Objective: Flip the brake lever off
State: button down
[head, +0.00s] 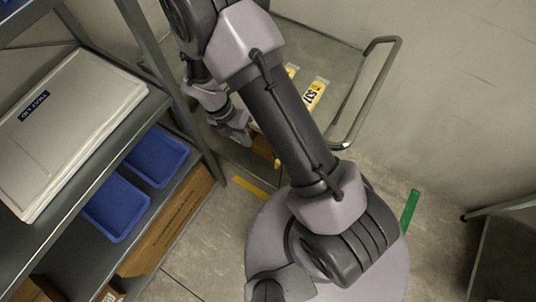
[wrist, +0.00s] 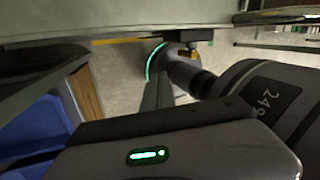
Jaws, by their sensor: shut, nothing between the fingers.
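In the head view a grey flat cart (head: 335,57) with a bent tube handle (head: 383,80) stands against the wall, partly behind my arm. My gripper (head: 240,136) is shut and empty, low at the cart's near left edge. A small orange-yellow piece (head: 277,163) shows just right of it, partly hidden by my arm; it may be the brake lever. In the wrist view a dark bar (wrist: 196,36) sits under a grey edge (wrist: 150,24), with a small yellow piece below it. I cannot tell the lever's position or whether my gripper touches it.
A shelf rack at the left holds a grey tray lid (head: 66,125) and blue bins (head: 157,155), close beside my gripper. Labelled yellow-and-white items (head: 314,92) lie on the cart. Yellow (head: 250,187) and green (head: 410,211) strips mark the floor. Bare floor lies below the cart's handle.

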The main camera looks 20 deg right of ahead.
jog(key=s+d+f+b, duration=0.5)
jog(key=f+b, duration=0.1)
jog(key=f, duration=0.3)
jog(key=shift+d+f, duration=0.3)
jog(key=shift+r+g+p, duration=0.1)
jog(key=shift+g+p, duration=0.2)
jog(key=shift+p, duration=0.1)
